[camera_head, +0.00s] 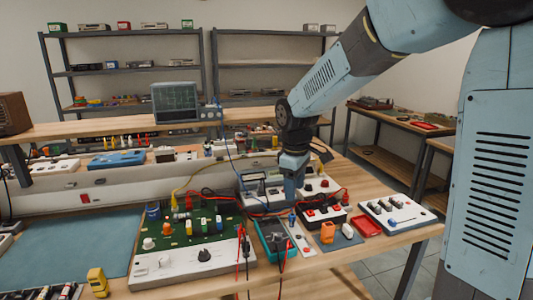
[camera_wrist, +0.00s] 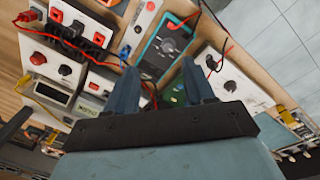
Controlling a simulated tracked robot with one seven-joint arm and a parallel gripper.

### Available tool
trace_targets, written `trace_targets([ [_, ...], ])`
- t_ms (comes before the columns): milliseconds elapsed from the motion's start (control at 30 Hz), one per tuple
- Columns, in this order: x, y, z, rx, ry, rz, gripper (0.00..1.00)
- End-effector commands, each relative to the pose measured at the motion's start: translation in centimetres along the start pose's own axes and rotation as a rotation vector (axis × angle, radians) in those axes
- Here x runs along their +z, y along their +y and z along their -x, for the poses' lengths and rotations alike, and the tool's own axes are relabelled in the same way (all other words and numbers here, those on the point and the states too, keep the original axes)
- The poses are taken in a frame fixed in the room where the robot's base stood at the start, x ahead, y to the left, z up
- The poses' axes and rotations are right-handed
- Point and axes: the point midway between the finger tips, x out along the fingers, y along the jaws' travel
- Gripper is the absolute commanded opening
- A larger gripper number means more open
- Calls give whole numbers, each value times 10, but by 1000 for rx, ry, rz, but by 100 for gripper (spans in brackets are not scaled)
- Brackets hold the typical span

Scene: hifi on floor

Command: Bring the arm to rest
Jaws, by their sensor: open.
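My gripper (camera_wrist: 160,88) shows in the wrist view with its two fingers apart and nothing between them. In the head view my gripper (camera_head: 291,192) hangs downward over the cluttered workbench (camera_head: 385,250), at the end of my blue and grey arm. It is above or just behind a teal multimeter (camera_head: 273,238); I cannot tell the exact gap to the things below it. The teal multimeter also shows in the wrist view (camera_wrist: 166,45), beyond the fingers.
A green circuit board (camera_head: 190,230) with knobs stands left of the gripper. A red tray (camera_head: 366,225) and a white switch panel (camera_head: 398,213) lie to the right. Red and black leads (camera_head: 243,245) hang over the front edge. An oscilloscope (camera_head: 175,102) stands on the raised shelf behind.

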Motion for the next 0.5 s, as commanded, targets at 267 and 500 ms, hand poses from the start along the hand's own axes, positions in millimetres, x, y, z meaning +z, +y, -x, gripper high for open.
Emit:
trace_targets([
  [267,63,-13,49,92,44,-248,54],
  [500,116,-32,81,149,107,-466,54],
])
